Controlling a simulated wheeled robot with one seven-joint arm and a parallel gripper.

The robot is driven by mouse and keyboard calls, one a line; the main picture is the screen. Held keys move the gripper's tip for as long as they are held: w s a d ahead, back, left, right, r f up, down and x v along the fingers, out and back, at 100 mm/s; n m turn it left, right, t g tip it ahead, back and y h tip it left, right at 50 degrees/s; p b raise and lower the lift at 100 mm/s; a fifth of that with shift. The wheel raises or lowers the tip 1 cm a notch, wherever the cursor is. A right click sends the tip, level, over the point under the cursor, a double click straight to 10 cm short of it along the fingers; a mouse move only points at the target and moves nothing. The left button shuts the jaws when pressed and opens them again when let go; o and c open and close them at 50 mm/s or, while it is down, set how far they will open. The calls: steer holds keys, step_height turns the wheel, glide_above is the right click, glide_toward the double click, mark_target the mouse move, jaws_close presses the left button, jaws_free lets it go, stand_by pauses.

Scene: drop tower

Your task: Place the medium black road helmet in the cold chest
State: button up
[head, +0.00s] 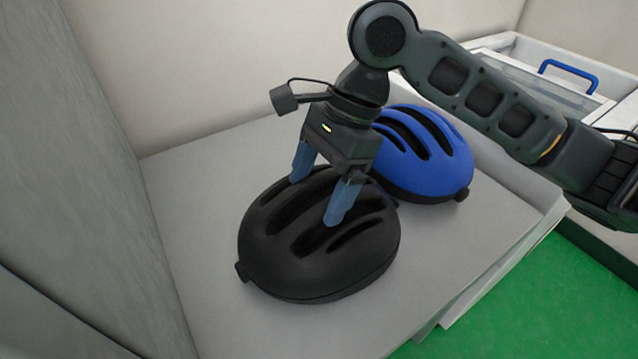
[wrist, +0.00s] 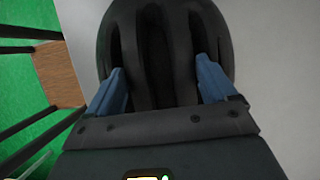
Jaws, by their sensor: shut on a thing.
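The black road helmet (head: 320,255) sits on a pale grey surface in the head view, its vents facing up. My gripper (head: 318,200) is over it from above, its blue fingers set into the vents and shut on the shell between them. In the wrist view the black helmet (wrist: 165,50) fills the top middle, with my gripper's fingers (wrist: 160,90) on either side of a rib. A white chest with a blue handle (head: 568,75) stands at the back right, possibly the cold chest; my arm hides part of it.
A blue helmet (head: 425,155) lies right behind the black one, very close to it. Walls stand at the left and back of the pale surface (head: 200,200). A green floor (head: 540,300) shows at the lower right, past the surface's edge.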

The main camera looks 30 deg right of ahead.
steer(key=o, duration=1.7)
steer(key=shift+f, duration=0.1)
steer(key=shift+c, duration=0.2)
